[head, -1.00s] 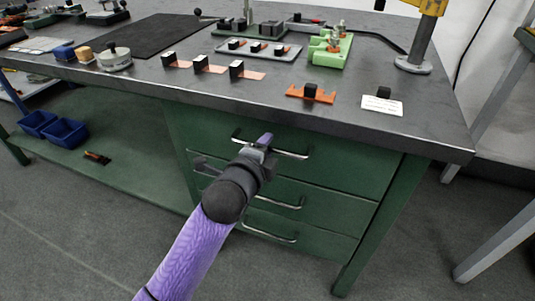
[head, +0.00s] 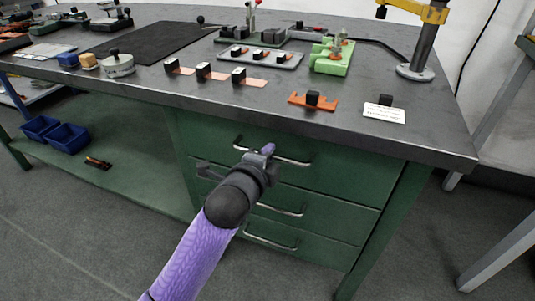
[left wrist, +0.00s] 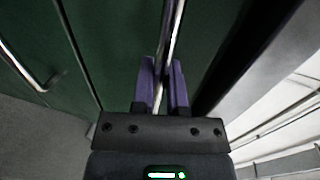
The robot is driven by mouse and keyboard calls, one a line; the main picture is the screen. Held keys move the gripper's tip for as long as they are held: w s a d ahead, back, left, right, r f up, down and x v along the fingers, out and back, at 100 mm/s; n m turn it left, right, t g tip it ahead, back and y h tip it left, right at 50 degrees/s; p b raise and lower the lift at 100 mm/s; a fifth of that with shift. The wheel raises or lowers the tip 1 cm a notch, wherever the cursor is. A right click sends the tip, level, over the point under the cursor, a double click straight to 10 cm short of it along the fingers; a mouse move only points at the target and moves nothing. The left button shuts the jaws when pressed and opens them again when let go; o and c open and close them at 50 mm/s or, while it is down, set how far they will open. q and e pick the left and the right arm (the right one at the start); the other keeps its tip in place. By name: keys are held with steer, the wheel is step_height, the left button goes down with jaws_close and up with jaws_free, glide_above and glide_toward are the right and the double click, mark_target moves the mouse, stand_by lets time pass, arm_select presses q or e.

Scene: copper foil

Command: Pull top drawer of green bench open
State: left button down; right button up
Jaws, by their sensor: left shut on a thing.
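The green bench's top drawer (head: 345,165) is a green front with a silver bar handle (head: 292,160). It looks about level with the drawers below; a small gap would be hard to see. My left gripper (head: 265,151) is at the middle of this handle and shut on it. In the left wrist view, the purple fingers (left wrist: 165,88) lie on both sides of the handle (left wrist: 173,35). The gripper hides part of the handle in the head view. My right gripper is not in view.
Two lower drawers with handles (head: 280,208) (head: 270,238) sit below. The bench top (head: 200,95) holds black blocks on copper strips, an orange piece (head: 313,101), a white card (head: 385,112) and a green fixture (head: 332,58). The floor in front is clear.

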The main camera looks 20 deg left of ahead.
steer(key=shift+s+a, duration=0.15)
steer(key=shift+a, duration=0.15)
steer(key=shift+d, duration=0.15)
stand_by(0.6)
